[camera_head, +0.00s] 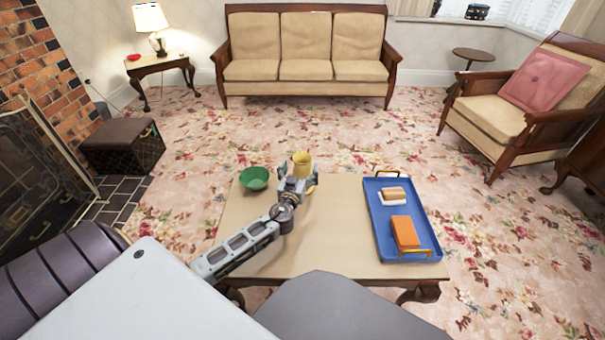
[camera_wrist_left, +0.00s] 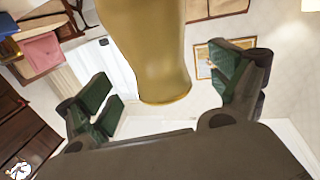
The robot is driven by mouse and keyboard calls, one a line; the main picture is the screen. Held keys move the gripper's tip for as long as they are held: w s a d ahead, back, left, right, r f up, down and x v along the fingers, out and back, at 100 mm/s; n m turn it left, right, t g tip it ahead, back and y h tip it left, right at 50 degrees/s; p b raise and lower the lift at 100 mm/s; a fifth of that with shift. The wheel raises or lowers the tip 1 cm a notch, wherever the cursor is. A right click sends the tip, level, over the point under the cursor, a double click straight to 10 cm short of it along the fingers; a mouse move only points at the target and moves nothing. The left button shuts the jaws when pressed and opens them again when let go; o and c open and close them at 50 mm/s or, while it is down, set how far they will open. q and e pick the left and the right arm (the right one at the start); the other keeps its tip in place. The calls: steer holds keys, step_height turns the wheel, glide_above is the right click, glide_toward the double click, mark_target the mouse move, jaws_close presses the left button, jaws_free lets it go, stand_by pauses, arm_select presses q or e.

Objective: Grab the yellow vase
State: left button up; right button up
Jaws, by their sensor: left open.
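The yellow vase (camera_head: 302,160) stands near the back edge of the coffee table, just beyond my left gripper (camera_head: 297,181), which hides its lower part. In the left wrist view, the vase (camera_wrist_left: 150,45) is large and runs down from the top edge between the two spread fingers of my left gripper (camera_wrist_left: 163,92). Gaps show on both sides of the vase, so neither finger appears to touch it. My left gripper is open and empty. My right gripper is not in view.
A green bowl (camera_head: 254,178) sits on the table (camera_head: 320,236) just left of the vase. A blue tray (camera_head: 385,228) on the right holds an orange block (camera_head: 405,231) and a pale bar with a brown top (camera_head: 393,196). The tabletop between gripper and tray is clear.

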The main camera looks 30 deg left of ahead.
arm_select(q)
steer(key=shift+x, duration=1.35)
steer(key=shift+w+a, duration=0.15)
steer(key=shift+w, duration=0.2)
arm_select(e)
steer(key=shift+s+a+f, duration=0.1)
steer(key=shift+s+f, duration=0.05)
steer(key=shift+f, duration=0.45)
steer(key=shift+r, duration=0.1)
arm_select(q)
steer(key=c, duration=1.5)
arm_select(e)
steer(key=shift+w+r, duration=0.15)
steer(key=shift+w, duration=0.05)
arm_select(q)
steer(key=shift+r, duration=0.15)
